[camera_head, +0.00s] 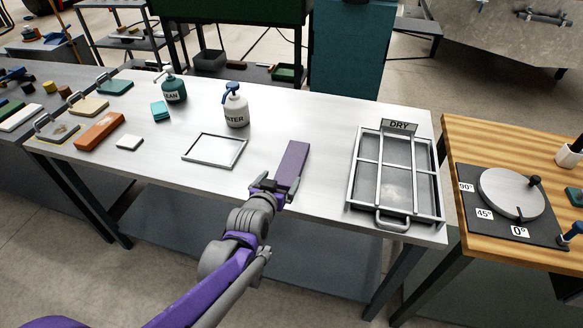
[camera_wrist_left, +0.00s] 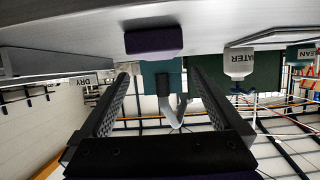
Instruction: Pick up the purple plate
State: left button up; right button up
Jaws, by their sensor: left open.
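The purple plate (camera_head: 293,158) is a flat, oblong slab on the metal table, right of the middle. It also shows in the left wrist view (camera_wrist_left: 154,40), which is upside down, with its near end facing the camera. My left gripper (camera_head: 277,184) is at the near end of the plate, over the table's front edge. In the head view the gripper overlaps the plate's near end, so the exact gap is hard to tell. My right gripper is not in view.
An empty tray frame (camera_head: 215,150) lies left of the plate, and a DRY rack (camera_head: 352,192) stands to its right. The WATER bottle (camera_head: 236,110) and CLEAN bottle (camera_head: 174,90) stand behind. A wooden table (camera_head: 470,145) with a turntable is at right.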

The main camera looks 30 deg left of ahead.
aim_at(289, 169)
pick_arm(q)
jog(key=x, duration=0.3)
jog(key=shift+w+d+f, duration=0.25)
jog(key=shift+w, duration=0.15)
jog(key=shift+b+x, duration=0.4)
jog(key=shift+x, duration=2.55)
jog(key=shift+a+f, duration=0.15)
jog(key=shift+s, duration=0.1)
jog(key=c, duration=1.1)
